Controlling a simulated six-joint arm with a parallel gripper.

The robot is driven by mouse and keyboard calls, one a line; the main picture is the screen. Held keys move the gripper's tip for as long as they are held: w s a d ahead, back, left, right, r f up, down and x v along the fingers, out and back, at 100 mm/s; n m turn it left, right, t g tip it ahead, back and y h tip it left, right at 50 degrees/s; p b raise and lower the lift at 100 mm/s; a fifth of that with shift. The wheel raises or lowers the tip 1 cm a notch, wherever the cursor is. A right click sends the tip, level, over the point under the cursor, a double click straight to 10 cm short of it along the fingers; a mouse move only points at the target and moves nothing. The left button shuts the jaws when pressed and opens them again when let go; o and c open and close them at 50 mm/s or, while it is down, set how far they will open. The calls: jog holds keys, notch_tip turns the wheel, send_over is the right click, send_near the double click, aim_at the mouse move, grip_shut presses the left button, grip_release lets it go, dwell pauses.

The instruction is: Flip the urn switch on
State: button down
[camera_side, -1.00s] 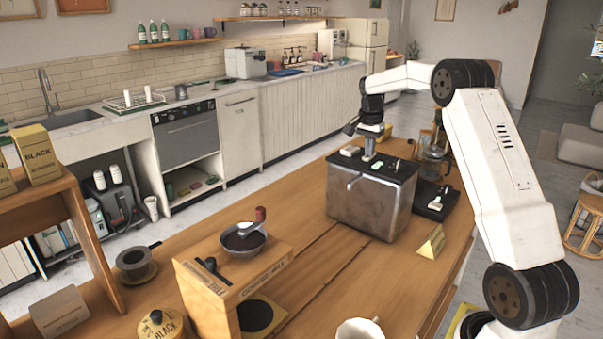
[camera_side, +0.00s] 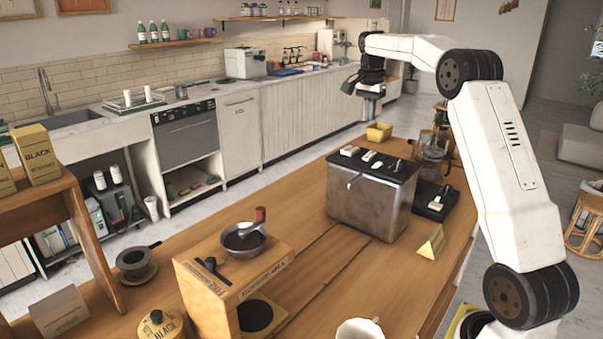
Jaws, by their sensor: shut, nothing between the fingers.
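The urn (camera_side: 367,207) is a boxy metal tank with a black top and a small tap on its front, standing on the wooden counter. Several small switches or levers sit on its top, some white and some greenish; a pale one (camera_side: 368,156) is near the middle. They are too small to tell which are on. My gripper (camera_side: 372,114) is shut and empty, pointing down, raised well above the urn's back edge and apart from it.
A yellow box (camera_side: 379,131) sits behind the urn. A glass carafe (camera_side: 433,156) and a black scale-like device (camera_side: 436,203) are at its right. A yellow folded sign (camera_side: 432,243) stands in front.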

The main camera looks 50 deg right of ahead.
aim_at(372, 153)
jog(key=shift+a+r, duration=0.2)
jog(key=shift+r, duration=1.2)
jog(key=shift+d+r+h, duration=0.2)
jog(key=shift+d+h, duration=0.2)
jog(key=shift+d, duration=0.3)
jog(key=shift+f, duration=0.15)
jog(key=f, duration=0.4)
jog(key=d+f, duration=0.1)
jog(key=f, duration=0.4)
jog(key=d+f, duration=0.1)
jog(key=f, duration=0.3)
jog(key=shift+f, duration=0.3)
jog(key=shift+d, duration=0.1)
